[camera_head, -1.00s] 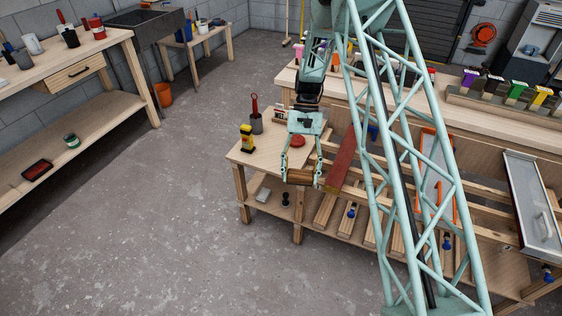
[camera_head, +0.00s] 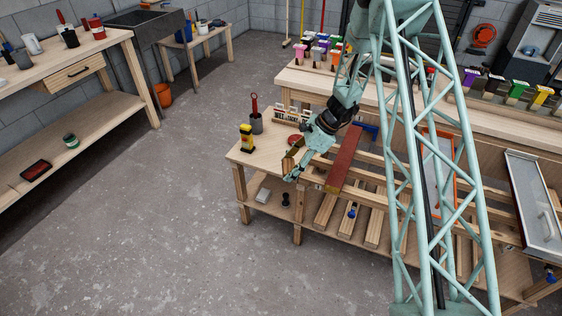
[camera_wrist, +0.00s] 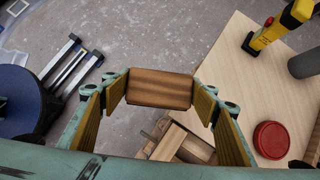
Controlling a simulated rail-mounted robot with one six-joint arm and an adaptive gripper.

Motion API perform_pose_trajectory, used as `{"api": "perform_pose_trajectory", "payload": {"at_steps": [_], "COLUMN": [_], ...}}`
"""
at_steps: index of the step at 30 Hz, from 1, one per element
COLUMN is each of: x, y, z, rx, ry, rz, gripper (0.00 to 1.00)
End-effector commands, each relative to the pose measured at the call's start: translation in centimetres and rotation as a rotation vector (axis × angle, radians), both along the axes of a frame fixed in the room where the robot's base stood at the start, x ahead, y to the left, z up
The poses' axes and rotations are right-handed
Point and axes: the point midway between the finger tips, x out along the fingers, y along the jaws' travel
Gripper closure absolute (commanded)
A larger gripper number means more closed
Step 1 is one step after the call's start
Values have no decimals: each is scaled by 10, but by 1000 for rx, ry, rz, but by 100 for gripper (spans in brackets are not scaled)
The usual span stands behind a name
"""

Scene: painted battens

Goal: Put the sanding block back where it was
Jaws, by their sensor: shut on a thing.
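The sanding block, a brown wooden block (camera_wrist: 160,88), is clamped between the two fingertips of my gripper (camera_wrist: 161,90) in the wrist view. In the head view my gripper (camera_head: 291,168) is at the near edge of the low workbench's left end, with the block (camera_head: 287,165) partly hidden by a finger. In the wrist view the block hangs in front of the floor, apart from the tabletop (camera_wrist: 225,75) on the right. Below it in that picture are pale wooden pieces (camera_wrist: 185,145).
A red-painted batten (camera_head: 346,158) lies across the rails to the right. Floor left of the bench is clear.

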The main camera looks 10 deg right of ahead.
Motion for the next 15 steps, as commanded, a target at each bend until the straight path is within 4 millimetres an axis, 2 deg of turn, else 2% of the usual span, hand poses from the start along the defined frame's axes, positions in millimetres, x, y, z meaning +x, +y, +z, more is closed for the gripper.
{"api": "perform_pose_trajectory", "payload": {"at_steps": [6, 15], "x": [8, 12], "y": [-23, -49], "z": [-11, -23], "rx": [-1, 0], "ry": [2, 0], "rz": [-201, -403], "gripper": [59, 59]}}
